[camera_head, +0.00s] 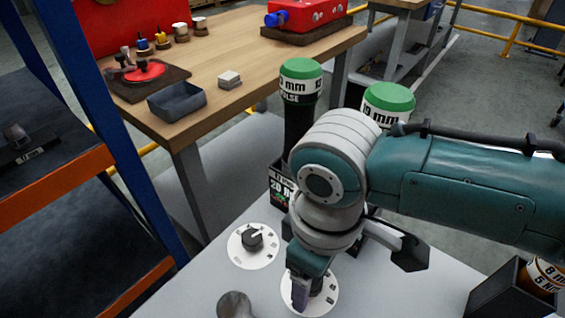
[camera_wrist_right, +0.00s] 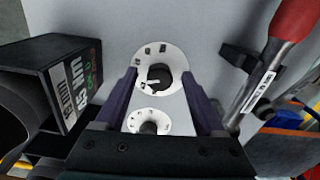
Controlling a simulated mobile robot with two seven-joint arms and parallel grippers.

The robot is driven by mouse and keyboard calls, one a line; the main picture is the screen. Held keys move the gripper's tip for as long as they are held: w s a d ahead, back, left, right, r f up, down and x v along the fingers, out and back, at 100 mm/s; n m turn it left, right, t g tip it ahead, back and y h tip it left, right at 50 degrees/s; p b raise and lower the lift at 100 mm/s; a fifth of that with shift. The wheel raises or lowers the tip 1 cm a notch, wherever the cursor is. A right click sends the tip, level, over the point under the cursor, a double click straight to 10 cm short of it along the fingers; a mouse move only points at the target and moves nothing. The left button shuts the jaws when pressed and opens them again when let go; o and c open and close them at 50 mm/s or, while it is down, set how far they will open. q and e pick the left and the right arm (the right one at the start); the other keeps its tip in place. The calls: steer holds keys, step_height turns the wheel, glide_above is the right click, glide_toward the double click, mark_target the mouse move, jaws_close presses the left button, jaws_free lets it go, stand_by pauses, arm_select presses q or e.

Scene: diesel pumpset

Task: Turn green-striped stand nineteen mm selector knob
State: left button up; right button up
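A round white dial (camera_head: 324,306) lies on the pale bench top under my right gripper (camera_head: 302,292), which hides its knob in the head view. In the right wrist view, my right gripper (camera_wrist_right: 159,75) is open, and a dark knob (camera_wrist_right: 160,77) on a white dial (camera_wrist_right: 166,50) shows between its fingertips. I cannot tell whether they touch it. A second dial (camera_head: 240,257) with a dark knob (camera_head: 252,238) is to the left. A green-capped tool (camera_head: 388,98) marked 19 mm stands behind my arm; another green-capped one (camera_head: 301,80) is left of it. My left gripper is out of view.
A dark labelled holder (camera_head: 283,190) stands behind the dials. Another dark holder (camera_head: 500,290) with an orange-banded tool (camera_head: 543,274) is at the right. A grey round piece (camera_head: 235,305) is at the front left. In the wrist view, a red-handled tool (camera_wrist_right: 293,22) is close on the right.

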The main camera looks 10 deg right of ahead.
step_height(320, 180, up, 10)
steer(key=p, duration=0.3)
stand_by(0.3)
